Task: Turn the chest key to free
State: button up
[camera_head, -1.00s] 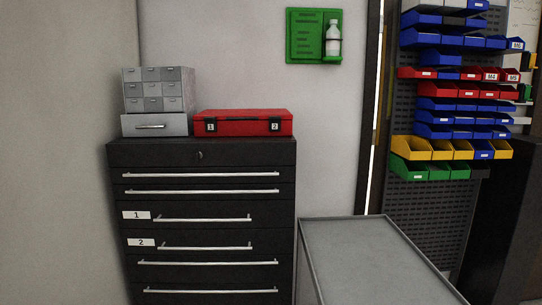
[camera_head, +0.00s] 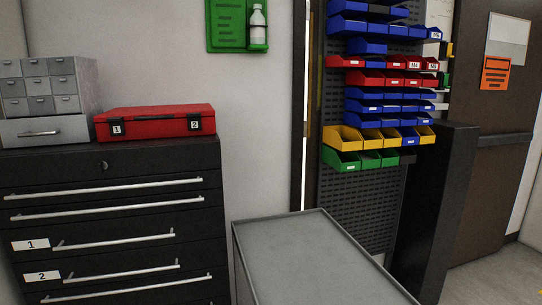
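A black tool chest (camera_head: 196,163) with long silver drawer handles stands at the left. The chest key or lock (camera_head: 103,166) shows as a small round spot on the top panel, above the drawers. It is too small to tell which way it is turned. Two drawers carry white labels, 1 (camera_head: 30,245) and 2 (camera_head: 42,277). My gripper is not in this view.
A red case (camera_head: 155,123) and a grey small-drawer cabinet (camera_head: 44,133) sit on the chest. A bare grey table (camera_head: 310,262) stands right of the chest. Coloured bins hang on a rack (camera_head: 362,205) behind it, near a brown door (camera_head: 487,180).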

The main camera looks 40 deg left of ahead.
aim_at(103, 165)
jog(key=z, duration=0.15)
jog(key=k, duration=0.8)
jog(key=u, duration=1.6)
jog(key=i, duration=1)
jog(key=u, duration=0.05)
